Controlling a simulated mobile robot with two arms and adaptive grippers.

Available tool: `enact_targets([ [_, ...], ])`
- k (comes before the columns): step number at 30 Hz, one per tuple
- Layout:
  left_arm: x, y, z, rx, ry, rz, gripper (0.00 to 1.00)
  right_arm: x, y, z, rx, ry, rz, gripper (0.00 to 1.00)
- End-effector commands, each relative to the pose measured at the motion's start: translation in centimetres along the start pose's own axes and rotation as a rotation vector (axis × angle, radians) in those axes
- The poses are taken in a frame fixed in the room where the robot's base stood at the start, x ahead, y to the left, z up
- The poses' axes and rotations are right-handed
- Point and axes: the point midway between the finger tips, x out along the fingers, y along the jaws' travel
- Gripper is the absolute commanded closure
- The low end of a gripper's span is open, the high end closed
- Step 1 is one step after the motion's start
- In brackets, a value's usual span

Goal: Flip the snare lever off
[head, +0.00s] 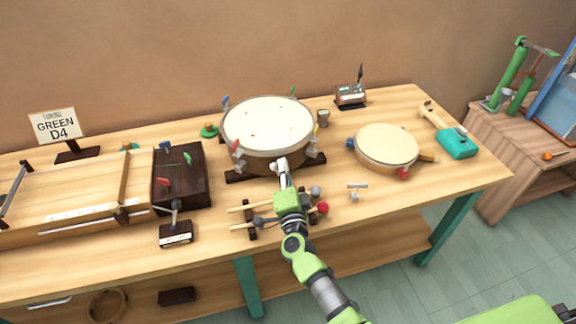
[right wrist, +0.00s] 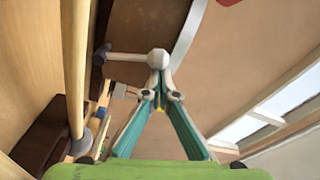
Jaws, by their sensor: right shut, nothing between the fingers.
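The snare drum (head: 268,123) stands in its dark cradle at the middle of the table, with a cream head and a brown shell. The snare lever (right wrist: 125,57), a pale rod ending in a round white knob (right wrist: 158,58), shows in the right wrist view just beyond my fingertips. My right gripper (head: 283,174) is shut and empty at the front of the drum. In the right wrist view its fingertips (right wrist: 161,93) meet just below the knob; I cannot tell whether they touch it. In the head view the gripper partly hides the lever area. My left gripper is out of view.
A stick rack (head: 250,219) with mallets lies under my right forearm. A dark wooden box (head: 194,188) stands left. The table's front right is clear.

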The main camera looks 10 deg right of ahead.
Motion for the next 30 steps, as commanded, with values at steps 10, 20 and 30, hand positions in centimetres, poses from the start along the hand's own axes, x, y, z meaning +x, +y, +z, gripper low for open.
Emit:
enact_targets([
  [10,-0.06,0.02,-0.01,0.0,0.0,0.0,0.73,-0.07,-0.18,0.58,0.002,0.0,0.0,1.0],
  [20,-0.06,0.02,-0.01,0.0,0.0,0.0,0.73,-0.09,-0.2,0.7,0.003,-0.002,0.0,1.0],
  [30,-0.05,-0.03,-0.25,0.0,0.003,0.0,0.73,-0.39,-0.07,1.0,0.003,-0.006,0.002,1.0],
])
